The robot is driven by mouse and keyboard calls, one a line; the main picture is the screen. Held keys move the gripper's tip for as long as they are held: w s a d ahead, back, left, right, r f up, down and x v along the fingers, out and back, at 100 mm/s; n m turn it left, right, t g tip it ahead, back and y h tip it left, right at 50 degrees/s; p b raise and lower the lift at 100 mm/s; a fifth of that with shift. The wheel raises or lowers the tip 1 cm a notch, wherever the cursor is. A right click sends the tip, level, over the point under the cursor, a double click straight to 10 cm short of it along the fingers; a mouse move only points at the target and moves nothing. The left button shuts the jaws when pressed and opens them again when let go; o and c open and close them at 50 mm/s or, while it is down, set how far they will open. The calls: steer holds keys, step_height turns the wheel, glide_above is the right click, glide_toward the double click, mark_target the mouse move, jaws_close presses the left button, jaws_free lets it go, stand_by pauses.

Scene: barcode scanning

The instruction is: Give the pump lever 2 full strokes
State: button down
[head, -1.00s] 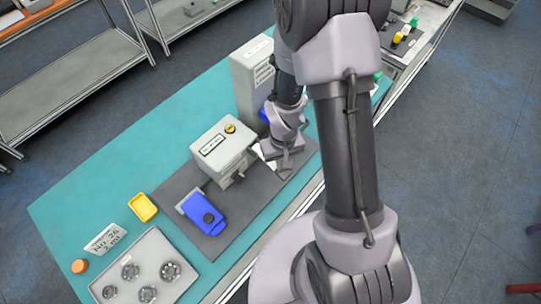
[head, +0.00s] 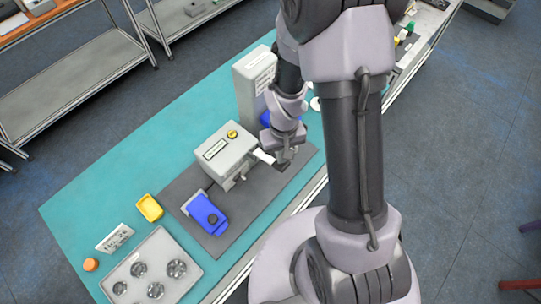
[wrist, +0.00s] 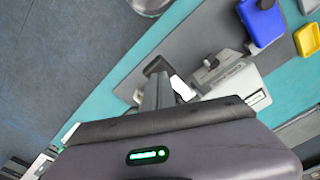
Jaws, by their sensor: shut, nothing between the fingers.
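The pump looks like the light grey box (head: 226,150) with a yellow button on top, standing on the dark mat. A white flat piece, apparently its lever (head: 263,157), sticks out at its right side. The lever also shows in the wrist view (wrist: 182,88), beside the fingers. My gripper (head: 283,166) is shut and empty, just right of the lever's end, low over the mat. In the wrist view my gripper (wrist: 157,68) is close to the lever; I cannot tell whether it touches it. The lever's far end is partly hidden by my gripper in the head view.
A blue object with a black round top (head: 206,213) lies on the dark mat (head: 243,214). A yellow tray (head: 149,208), a white label card (head: 115,238) and a tray of round dishes (head: 190,244) are at left. A tall grey box (head: 254,80) stands behind my wrist.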

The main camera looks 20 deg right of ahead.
step_height(320, 180, up, 4)
steer(key=p, duration=0.3)
steer(key=shift+r, duration=0.15)
steer(key=shift+f, duration=0.2)
steer(key=shift+w+f+b, duration=0.15)
steer(key=shift+w+b, duration=0.05)
steer(key=shift+b, duration=0.9)
steer(key=b, duration=0.4)
steer(key=shift+w+a+f+m+t, duration=0.2)
steer(key=shift+w+m+t, duration=0.1)
steer(key=shift+t, duration=0.1)
steer(key=b, duration=0.3)
steer(key=t+b, duration=0.1)
steer(key=b, duration=0.2)
steer(key=shift+s+a+f+m, duration=0.1)
steer(key=shift+a+f+m, duration=0.05)
steer(key=shift+a+m, duration=0.25)
steer(key=s+a+m+t+y+b, duration=0.1)
steer(key=s+b, duration=0.4)
steer(key=b, duration=0.5)
steer(key=s+a+f+m+t+y+b, duration=0.1)
steer(key=s+a+m+t+b, duration=0.1)
steer(key=s+b, duration=0.4)
steer(key=a+t+b, duration=0.1)
steer(key=b, duration=0.2)
steer(key=shift+s+a+f+b, duration=0.25)
steer(key=shift+a+f+b, duration=0.05)
steer(key=shift+a+b, duration=0.1)
